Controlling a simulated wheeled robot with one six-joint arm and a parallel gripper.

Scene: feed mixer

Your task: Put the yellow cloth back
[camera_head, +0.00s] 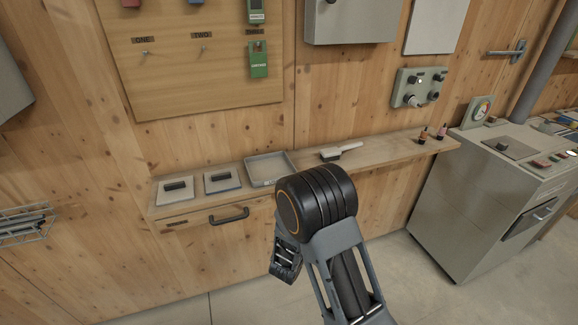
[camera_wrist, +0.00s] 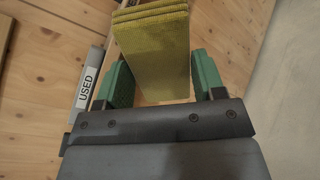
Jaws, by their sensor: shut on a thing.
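My gripper (camera_wrist: 161,76) has green finger pads and is shut on the yellow cloth (camera_wrist: 153,48), a folded, ribbed stack held between them in the wrist view. In the head view my gripper (camera_head: 287,260) hangs in front of the shelf, below the black arm joint; the cloth is hidden there. A shallow grey tray (camera_head: 268,168) stands on the shelf and looks empty; my arm is close to its front right corner. A label reading USED (camera_wrist: 88,86) shows on a grey edge at the left of the wrist view.
The wooden shelf (camera_head: 385,150) also holds two plates with black handles (camera_head: 176,188) (camera_head: 222,181), a brush (camera_head: 340,151) and two small bottles (camera_head: 432,134). A grey cabinet (camera_head: 470,190) stands at right.

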